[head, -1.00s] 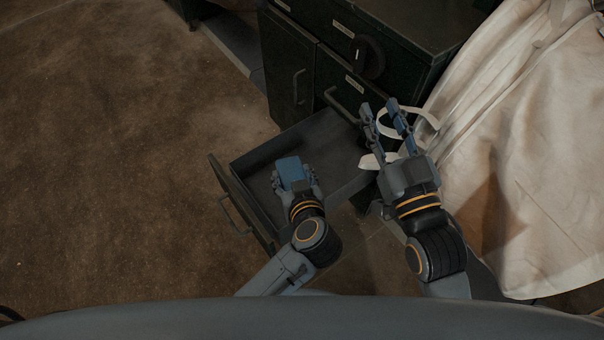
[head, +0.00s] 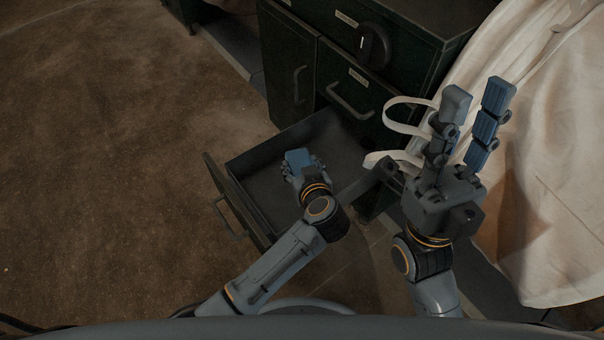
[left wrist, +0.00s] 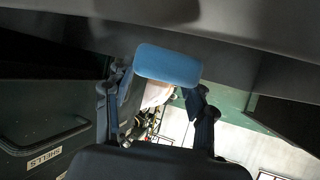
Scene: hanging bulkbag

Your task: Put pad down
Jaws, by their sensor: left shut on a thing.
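A small blue pad (head: 298,158) is held in my left gripper (head: 301,170), over the open drawer. In the left wrist view the blue pad (left wrist: 168,65) spans the two fingers of my left gripper (left wrist: 158,95), which are shut on it. In the head view it appears above or inside the dark drawer (head: 262,205); I cannot tell whether it touches the floor of the drawer. My right gripper (head: 476,96) is open and empty, its two blue-grey fingers apart, in front of the pale bag.
A dark green cabinet (head: 290,65) with handles and a black knob (head: 372,45) stands behind the drawer. A large cream bag (head: 550,150) hangs at the right. A white strap loop (head: 402,128) lies close to my right gripper. Brown floor is free at left.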

